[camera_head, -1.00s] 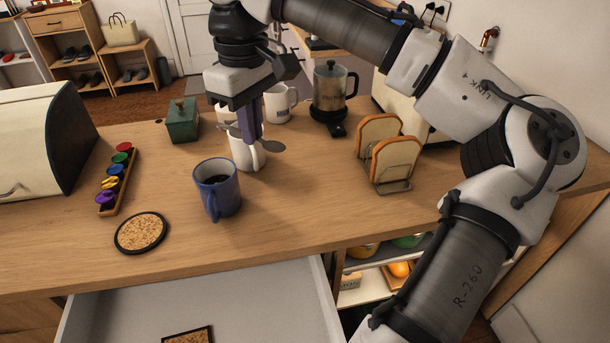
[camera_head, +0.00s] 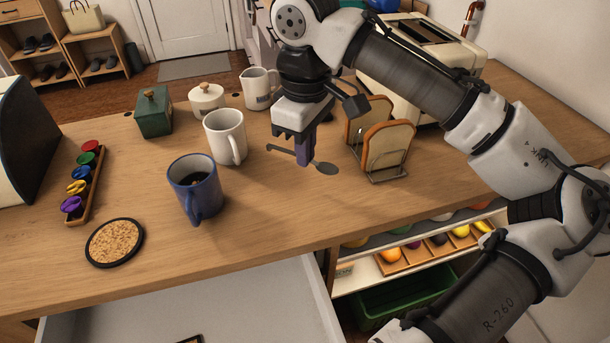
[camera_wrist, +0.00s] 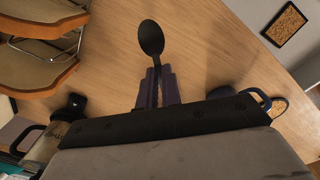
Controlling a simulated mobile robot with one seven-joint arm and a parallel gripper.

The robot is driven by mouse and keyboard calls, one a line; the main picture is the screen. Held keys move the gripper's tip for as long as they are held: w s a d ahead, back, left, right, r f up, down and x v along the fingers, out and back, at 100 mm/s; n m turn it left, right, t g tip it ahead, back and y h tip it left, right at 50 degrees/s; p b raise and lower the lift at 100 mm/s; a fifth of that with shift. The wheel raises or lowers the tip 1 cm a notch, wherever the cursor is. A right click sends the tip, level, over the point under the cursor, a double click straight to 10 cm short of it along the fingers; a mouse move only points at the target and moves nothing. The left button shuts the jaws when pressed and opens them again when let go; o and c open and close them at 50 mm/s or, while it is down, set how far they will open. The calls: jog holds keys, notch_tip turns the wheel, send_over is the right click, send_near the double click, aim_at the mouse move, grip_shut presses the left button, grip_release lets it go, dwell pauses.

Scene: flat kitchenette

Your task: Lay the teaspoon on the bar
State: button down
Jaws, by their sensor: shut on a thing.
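My gripper (camera_head: 306,160) is shut on the dark metal teaspoon (camera_head: 326,168), gripping its handle, with the bowl sticking out to the right in the head view. The wooden bar (camera_head: 255,215) lies beneath; the spoon is low over a clear patch of it, and I cannot tell whether it touches. In the wrist view the spoon's bowl (camera_wrist: 151,38) points away from my fingers (camera_wrist: 156,76), over bare wood (camera_wrist: 115,45). The part of the handle between my fingers is hidden.
A toast rack with bread (camera_head: 388,145) stands close right of my gripper. A white mug (camera_head: 226,137) and a blue mug (camera_head: 195,187) stand to the left. A cork coaster (camera_head: 115,242) lies front left. The bar's front middle is clear, above an open drawer (camera_head: 250,300).

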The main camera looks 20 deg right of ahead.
aim_at(305, 190)
jog(key=shift+f, duration=3.25)
jog(key=shift+f, duration=0.2)
jog(key=c, duration=1.6)
grip_release()
jog(key=shift+r, duration=0.15)
notch_tip(305, 190, up, 12)
jog(key=shift+r, duration=0.1)
